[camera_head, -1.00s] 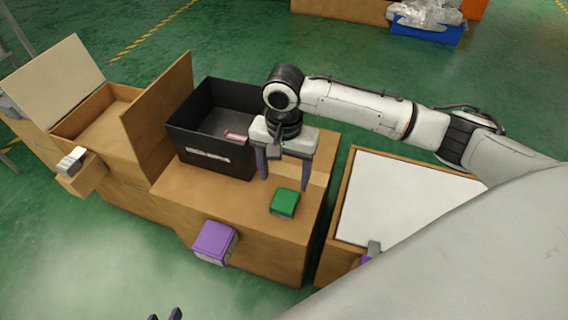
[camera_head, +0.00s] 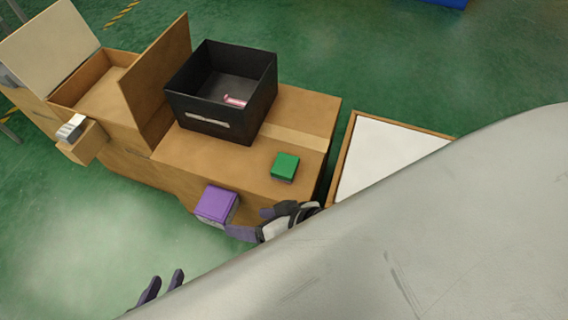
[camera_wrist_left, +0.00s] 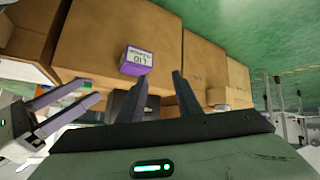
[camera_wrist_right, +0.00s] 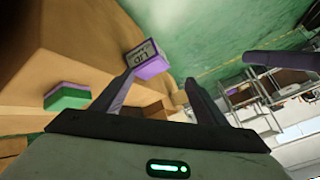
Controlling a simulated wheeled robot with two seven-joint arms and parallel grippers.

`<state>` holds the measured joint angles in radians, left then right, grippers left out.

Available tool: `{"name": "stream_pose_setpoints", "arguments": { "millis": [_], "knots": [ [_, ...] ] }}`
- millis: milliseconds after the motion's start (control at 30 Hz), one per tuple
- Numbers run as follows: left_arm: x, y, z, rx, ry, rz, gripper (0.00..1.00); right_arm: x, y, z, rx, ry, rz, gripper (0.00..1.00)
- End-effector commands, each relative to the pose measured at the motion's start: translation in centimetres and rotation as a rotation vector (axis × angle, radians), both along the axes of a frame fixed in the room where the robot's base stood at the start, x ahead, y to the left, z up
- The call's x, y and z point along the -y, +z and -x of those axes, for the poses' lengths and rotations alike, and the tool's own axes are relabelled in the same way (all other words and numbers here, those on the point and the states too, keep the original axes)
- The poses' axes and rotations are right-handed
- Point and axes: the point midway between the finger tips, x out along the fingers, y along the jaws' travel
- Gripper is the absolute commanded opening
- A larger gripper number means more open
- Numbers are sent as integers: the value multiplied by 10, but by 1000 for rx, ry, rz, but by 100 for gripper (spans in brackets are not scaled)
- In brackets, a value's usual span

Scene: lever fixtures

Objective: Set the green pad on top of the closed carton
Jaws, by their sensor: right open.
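The green pad (camera_head: 285,166) lies on the right part of the top of the taped brown carton (camera_head: 235,160), whose top is shut. The pad also shows in the right wrist view (camera_wrist_right: 68,97). My right gripper (camera_head: 252,222) is open and empty, low at the carton's front, beside the purple block marked LID (camera_head: 216,204), and apart from the pad. Its fingers show spread in the right wrist view. My left gripper (camera_head: 163,287) is open and empty in front of the carton, lower left. The purple block also shows in the left wrist view (camera_wrist_left: 136,61).
A black bin (camera_head: 190,113) with a small red-and-white item inside stands on the carton's back left. An upright brown board (camera_head: 158,85) is beside it. An open box (camera_head: 62,95) with a raised pale lid is further left. A white-topped box (camera_head: 385,155) stands right, partly hidden by my arm.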

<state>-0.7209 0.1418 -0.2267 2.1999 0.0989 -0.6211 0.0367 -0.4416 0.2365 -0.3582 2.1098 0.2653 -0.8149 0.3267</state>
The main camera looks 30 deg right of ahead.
Motion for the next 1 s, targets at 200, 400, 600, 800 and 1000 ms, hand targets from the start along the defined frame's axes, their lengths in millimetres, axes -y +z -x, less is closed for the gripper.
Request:
{"name": "stream_pose_setpoints", "arguments": {
  "millis": [200, 400, 600, 800, 1000],
  "knots": [
    [0, 0, 0, 0, 0, 0, 31, 44, 0, 31, 141, -4, 186, 66],
    [0, 0, 0, -1, -1, 0, 31, 56, 1, 37, 176, 3, 246, 66],
    [1, 1, 0, 0, -1, 1, 31, 56, 1, 37, 174, 5, 244, 66],
    [-2, 23, 1, -4, -1, -12, 31, 58, 23, 38, 168, 6, 255, 66],
    [-10, 66, 4, -17, 0, -49, 31, 65, 66, 41, 155, 10, 291, 66]
  ]
}}
